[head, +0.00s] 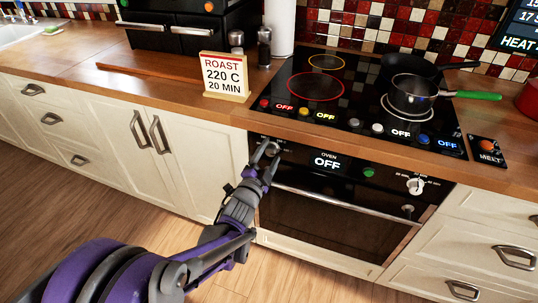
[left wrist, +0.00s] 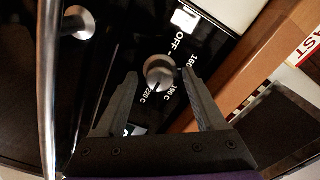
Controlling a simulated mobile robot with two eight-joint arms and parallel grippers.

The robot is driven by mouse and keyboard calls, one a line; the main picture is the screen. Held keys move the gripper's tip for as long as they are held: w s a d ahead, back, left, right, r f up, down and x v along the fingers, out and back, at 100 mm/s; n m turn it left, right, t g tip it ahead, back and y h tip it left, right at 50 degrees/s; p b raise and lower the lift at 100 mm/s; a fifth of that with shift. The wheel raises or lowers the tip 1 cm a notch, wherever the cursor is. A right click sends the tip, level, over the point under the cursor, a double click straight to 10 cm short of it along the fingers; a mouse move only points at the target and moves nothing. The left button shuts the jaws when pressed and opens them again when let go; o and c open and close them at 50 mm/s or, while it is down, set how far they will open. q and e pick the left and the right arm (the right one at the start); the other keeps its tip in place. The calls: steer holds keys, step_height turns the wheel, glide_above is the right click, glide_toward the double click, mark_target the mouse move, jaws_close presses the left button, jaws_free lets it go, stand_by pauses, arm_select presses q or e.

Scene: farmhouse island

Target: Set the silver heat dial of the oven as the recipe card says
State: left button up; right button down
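The recipe card (head: 225,76) stands on the counter and reads ROAST, 220 C, 20 MIN. The oven display (head: 326,162) reads OFF. The silver heat dial (left wrist: 160,72) shows in the left wrist view, with the marks OFF, 160, 190 and 220 C around it. I cannot tell for sure where its pointer stands. My left gripper (head: 267,150) is at the left end of the oven panel, over the dial. In the left wrist view its fingers (left wrist: 163,85) are open, one on each side of the dial, with gaps visible. My right gripper is out of view.
A white dial (head: 415,186) and a green button (head: 369,172) are on the panel's right. The oven door handle (head: 340,204) runs below the panel. The cooktop (head: 345,110) above holds pans, one with a green handle (head: 478,95). The floor in front is clear.

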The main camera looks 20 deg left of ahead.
arm_select(q)
steer(key=s+p, duration=0.1)
steer(key=s, duration=1)
steer(key=shift+w, duration=0.1)
